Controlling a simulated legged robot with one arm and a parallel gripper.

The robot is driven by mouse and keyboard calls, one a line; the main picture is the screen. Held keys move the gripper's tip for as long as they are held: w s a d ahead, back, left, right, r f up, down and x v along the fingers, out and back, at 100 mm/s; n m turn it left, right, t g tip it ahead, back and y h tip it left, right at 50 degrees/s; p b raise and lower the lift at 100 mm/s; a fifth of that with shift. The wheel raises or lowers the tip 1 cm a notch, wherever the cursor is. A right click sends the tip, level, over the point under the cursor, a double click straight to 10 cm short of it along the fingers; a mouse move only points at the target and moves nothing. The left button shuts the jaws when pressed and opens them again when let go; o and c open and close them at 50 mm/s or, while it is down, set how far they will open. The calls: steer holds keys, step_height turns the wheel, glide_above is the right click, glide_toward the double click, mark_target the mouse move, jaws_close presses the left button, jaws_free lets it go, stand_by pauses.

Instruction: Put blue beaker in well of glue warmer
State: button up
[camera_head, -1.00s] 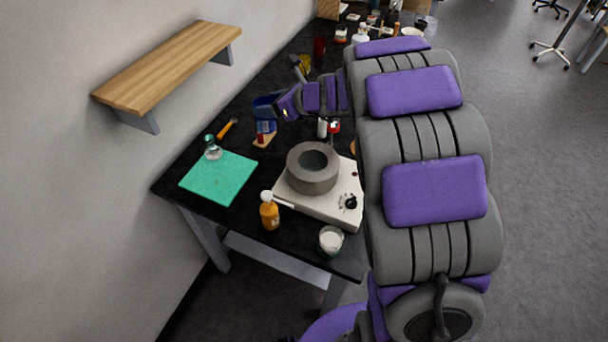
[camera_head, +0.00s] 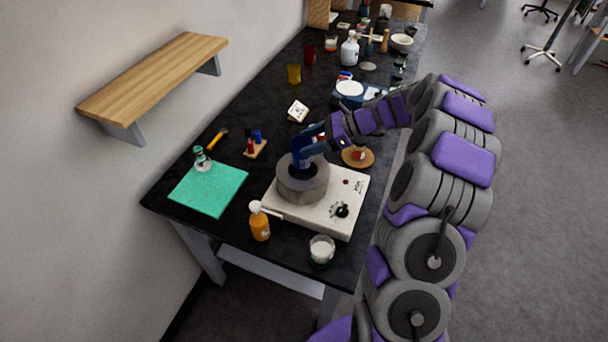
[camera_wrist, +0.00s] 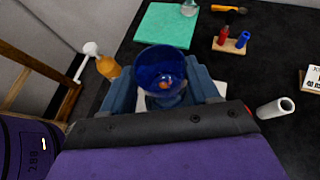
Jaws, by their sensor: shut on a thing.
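The blue beaker (camera_head: 296,146) is between the fingers of my gripper (camera_head: 304,149), which is shut on it. In the head view it is over the round grey collar of the glue warmer (camera_head: 306,192), with the dark well under it. I cannot tell whether its bottom is inside the well or just above it. In the wrist view the round, open mouth of the blue beaker (camera_wrist: 160,62) faces the camera, with a finger of my gripper (camera_wrist: 168,84) on either side. The warmer is mostly hidden there.
A yellow pump bottle (camera_head: 260,225) and a white-filled glass (camera_head: 321,250) stand at the warmer's near side. A green mat (camera_head: 208,192) lies left, with a small wooden rack (camera_head: 256,150) behind it. A round wooden board (camera_head: 358,158) is close behind the warmer. A wall shelf (camera_head: 155,80) overhangs left.

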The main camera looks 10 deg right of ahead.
mark_target(309, 164)
steer(key=f, duration=0.3)
steer(key=f+b, duration=0.1)
steer(key=f, duration=0.2)
steer(key=a+f+b, duration=0.1)
steer(key=f, duration=0.1)
steer(key=shift+f, duration=0.4)
steer(key=shift+d+f, duration=0.25)
steer(key=shift+d, duration=0.8)
steer(key=shift+a, duration=0.15)
steer(key=o, duration=1)
steer(key=shift+a, duration=0.25)
steer(key=shift+o, duration=0.5)
steer(key=shift+a, duration=0.45)
steer(key=shift+d, duration=0.25)
steer(key=p+v, duration=0.3)
steer(key=v, duration=1)
steer(key=s+a+r+n+g+h, duration=0.25)
steer(key=s+a+r+n, duration=0.25)
steer(key=s+a, duration=0.3)
steer(key=s+a+r+n+g+h, duration=0.25)
steer(key=s+a+r+n, duration=0.3)
steer(key=s+a, duration=0.3)
steer(key=s+d+n+h, duration=0.3)
steer(key=s+n+h, duration=0.3)
steer(key=s, duration=1.7)
steer(key=n, duration=0.4)
steer(key=shift+s+h, duration=0.25)
steer(key=shift+h, duration=0.15)
